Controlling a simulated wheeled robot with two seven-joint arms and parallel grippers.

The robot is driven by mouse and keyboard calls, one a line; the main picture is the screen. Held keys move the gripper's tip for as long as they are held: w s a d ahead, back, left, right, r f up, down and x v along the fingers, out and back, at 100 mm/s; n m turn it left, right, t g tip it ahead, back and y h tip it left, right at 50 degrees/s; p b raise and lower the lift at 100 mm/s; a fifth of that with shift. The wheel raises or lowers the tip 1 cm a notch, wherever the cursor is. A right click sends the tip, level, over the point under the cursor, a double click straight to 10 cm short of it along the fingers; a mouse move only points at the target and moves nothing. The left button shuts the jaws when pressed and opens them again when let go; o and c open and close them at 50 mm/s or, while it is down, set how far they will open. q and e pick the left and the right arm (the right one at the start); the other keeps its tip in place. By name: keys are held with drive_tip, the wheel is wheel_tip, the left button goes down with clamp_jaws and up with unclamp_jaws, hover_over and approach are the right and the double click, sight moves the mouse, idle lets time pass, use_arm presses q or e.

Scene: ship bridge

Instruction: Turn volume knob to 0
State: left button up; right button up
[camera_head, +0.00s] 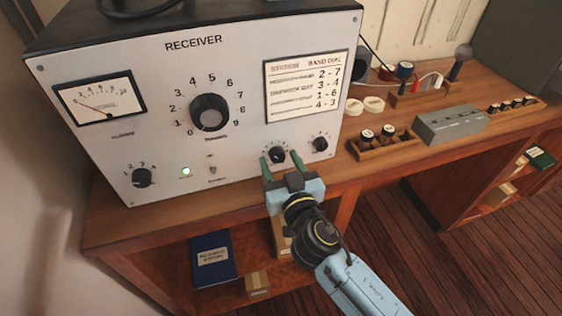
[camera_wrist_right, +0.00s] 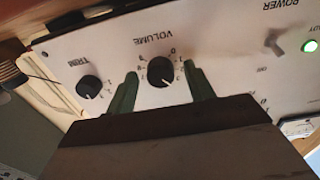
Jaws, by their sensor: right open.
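The receiver (camera_head: 235,75) is a white-fronted box on the wooden desk. The volume knob (camera_head: 277,155) is a small black dial low on its front; the right wrist view shows it upside down (camera_wrist_right: 160,72) under the label VOLUME, with a pale pointer line on its face. My right gripper (camera_head: 279,159) is open, its two green fingers on either side of the volume knob. In the right wrist view the fingers (camera_wrist_right: 160,88) flank the knob with gaps visible. I cannot tell how far the tips are from the panel. My left gripper is not in view.
The trim knob (camera_head: 320,144) sits right of the volume knob. A large tuning dial (camera_head: 210,113), a meter (camera_head: 100,100), a lit green lamp (camera_head: 185,171) and a toggle switch (camera_head: 212,170) share the panel. Wooden trays with small parts (camera_head: 384,143) stand on the desk to the right.

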drive_tip(key=shift+c, duration=0.3)
drive_tip(key=c, duration=0.9)
drive_tip(key=shift+n, duration=0.3)
drive_tip(key=n, duration=0.3)
drive_tip(key=shift+n, duration=0.3)
drive_tip(key=n, duration=0.5)
drive_tip(key=shift+w+r+n+p, duration=0.1)
drive_tip(key=shift+n+p, duration=0.2)
drive_tip(key=shift+p, duration=0.05)
drive_tip(key=n, duration=0.4)
drive_tip(key=shift+n+p, duration=0.3)
drive_tip(key=shift+p, duration=0.1)
drive_tip(key=n, duration=0.4)
drive_tip(key=shift+r+n+p, duration=0.1)
drive_tip(key=shift+n+p, duration=0.2)
drive_tip(key=shift+p, duration=0.1)
drive_tip(key=shift+n, duration=0.3)
